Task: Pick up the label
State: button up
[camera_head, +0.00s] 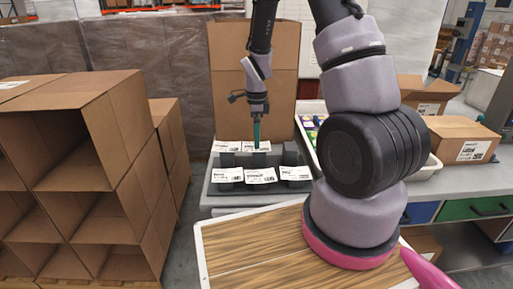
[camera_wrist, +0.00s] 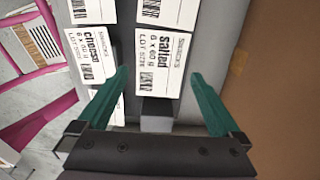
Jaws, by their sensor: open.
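Several white printed labels lie on a dark grey stepped rack (camera_head: 235,187), in a back row and a front row. My gripper (camera_head: 256,145) points down at the back row, over the middle back label (camera_head: 262,147). In the wrist view my gripper (camera_wrist: 159,76) is open, with teal fingers on both sides of a label reading "salted" (camera_wrist: 165,45). Nothing is held. I cannot tell whether the fingers touch the label. A label reading "cheese" (camera_wrist: 92,52) lies just left of it, near the left finger. Other labels show partly at the top and lower left.
The rack stands on a grey counter, with a tall cardboard box (camera_head: 255,60) behind. Open cardboard boxes (camera_head: 70,135) are stacked at left. A wood-topped surface (camera_head: 250,245) is in front.

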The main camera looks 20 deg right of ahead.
notch_tip(320, 180, down, 2)
jog(key=shift+f, duration=0.1)
jog(key=c, duration=1)
jog(key=shift+c, duration=0.2)
jog(key=shift+r, duration=0.2)
